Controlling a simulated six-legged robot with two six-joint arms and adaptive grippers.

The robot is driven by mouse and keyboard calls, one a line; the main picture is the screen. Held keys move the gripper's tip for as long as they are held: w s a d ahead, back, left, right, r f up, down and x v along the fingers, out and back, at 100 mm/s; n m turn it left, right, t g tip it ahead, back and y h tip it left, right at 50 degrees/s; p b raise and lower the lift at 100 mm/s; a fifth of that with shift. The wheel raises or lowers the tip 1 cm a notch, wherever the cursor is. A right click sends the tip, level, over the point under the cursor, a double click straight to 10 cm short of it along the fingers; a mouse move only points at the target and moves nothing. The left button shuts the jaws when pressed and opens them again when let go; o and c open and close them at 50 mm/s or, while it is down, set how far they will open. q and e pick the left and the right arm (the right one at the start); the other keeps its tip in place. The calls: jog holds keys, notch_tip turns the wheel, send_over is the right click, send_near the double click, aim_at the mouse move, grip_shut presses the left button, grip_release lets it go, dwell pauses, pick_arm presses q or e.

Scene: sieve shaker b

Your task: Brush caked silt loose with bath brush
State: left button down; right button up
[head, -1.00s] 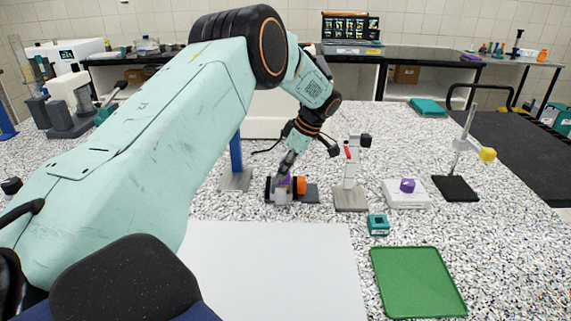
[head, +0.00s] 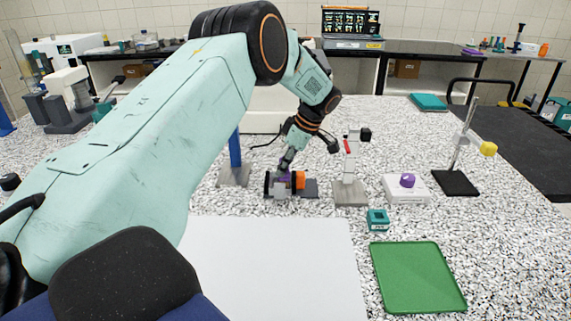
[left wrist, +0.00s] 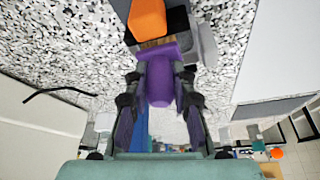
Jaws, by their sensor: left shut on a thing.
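My left gripper (head: 286,166) reaches down over a small device at the middle of the bench. It is shut on a purple block-like piece (left wrist: 160,78), which sits between its fingers in the left wrist view. A narrow brown part lies just beyond the purple piece; I cannot tell whether these belong to the bath brush. The device has an orange block (head: 299,180) and a dark base (head: 311,189); the orange block also shows in the left wrist view (left wrist: 147,20). Bristles and caked silt cannot be made out. My right gripper is not in view.
A clamp stand with a red part (head: 348,150) stands just right of the device. A teal block (head: 377,220) and green tray (head: 418,278) lie in front.

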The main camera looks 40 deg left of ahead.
pick_arm(q)
jog(key=shift+s, duration=0.1)
jog(key=shift+f, duration=0.3)
jog(key=shift+s+a+r+p, duration=0.25)
jog(key=shift+s+p, duration=0.15)
jog(key=shift+p, duration=0.15)
jog(key=shift+s+a+f+p, duration=0.1)
jog(key=shift+s+a+p, duration=0.3)
jog(key=shift+p, duration=0.2)
jog(key=shift+w+d+f+b, duration=0.25)
jog(key=shift+w+d+b, duration=0.3)
jog(key=shift+w, duration=0.4)
jog(key=shift+d+r, duration=0.1)
jog(key=shift+d, duration=0.05)
jog(key=shift+s+p, duration=0.2)
jog(key=shift+p, duration=0.1)
